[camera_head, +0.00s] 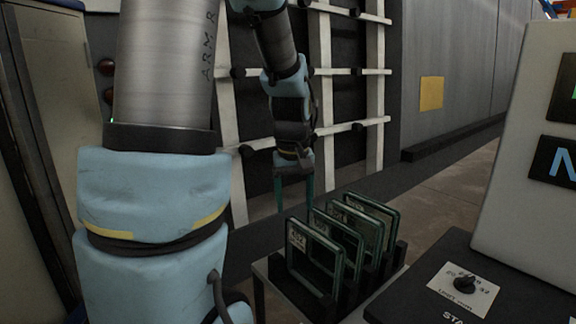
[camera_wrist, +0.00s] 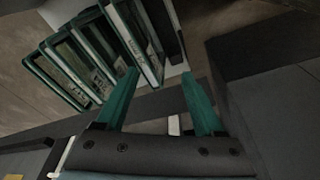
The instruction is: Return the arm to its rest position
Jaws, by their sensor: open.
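My gripper (camera_head: 294,192) hangs from my arm in the head view, pointing down, with thin green fingers. It is just left of and behind the rack of framed panels, apart from them. In the wrist view my gripper (camera_wrist: 160,95) shows its two green fingers spread apart with nothing held between them. Several green-framed panels (camera_head: 316,258) stand upright side by side in a dark rack (camera_head: 303,288). The panels also show at the upper left of the wrist view (camera_wrist: 135,42), beyond the left finger.
A grey machine (camera_head: 525,150) with dark display panels stands at the right. A white lattice frame (camera_head: 320,90) stands behind my arm. Floor shows between the rack and the back wall.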

